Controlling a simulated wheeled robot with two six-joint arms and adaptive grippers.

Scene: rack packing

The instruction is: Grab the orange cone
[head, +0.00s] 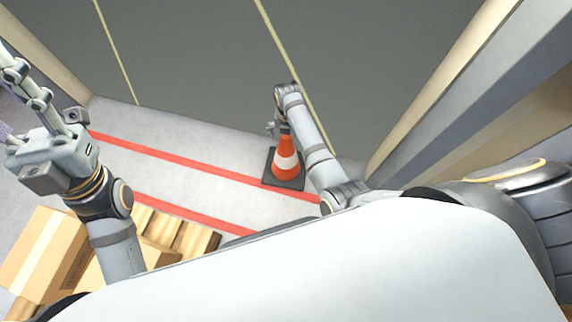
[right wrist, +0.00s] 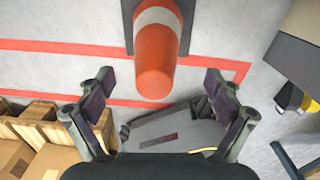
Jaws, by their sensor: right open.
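The orange cone (head: 285,148) with a white band stands upright on its dark square base on the grey floor. In the right wrist view the cone (right wrist: 156,62) is at top centre, its tip toward the fingers. My right gripper (head: 272,128) hangs close beside the cone's upper part and is partly hidden by my arm. In the right wrist view the right gripper (right wrist: 158,77) is open and empty, with the cone's tip lying between its spread fingers in the picture. My left gripper (head: 28,86) is at the far left edge, away from the cone, its fingertips cut off.
Red floor tape (head: 215,172) runs beside and under the cone. Cardboard boxes (head: 45,250) on a wooden pallet (head: 195,243) are at lower left. A tall beige and grey structure (head: 440,110) stands on the right. The dark floor (head: 200,55) beyond is clear.

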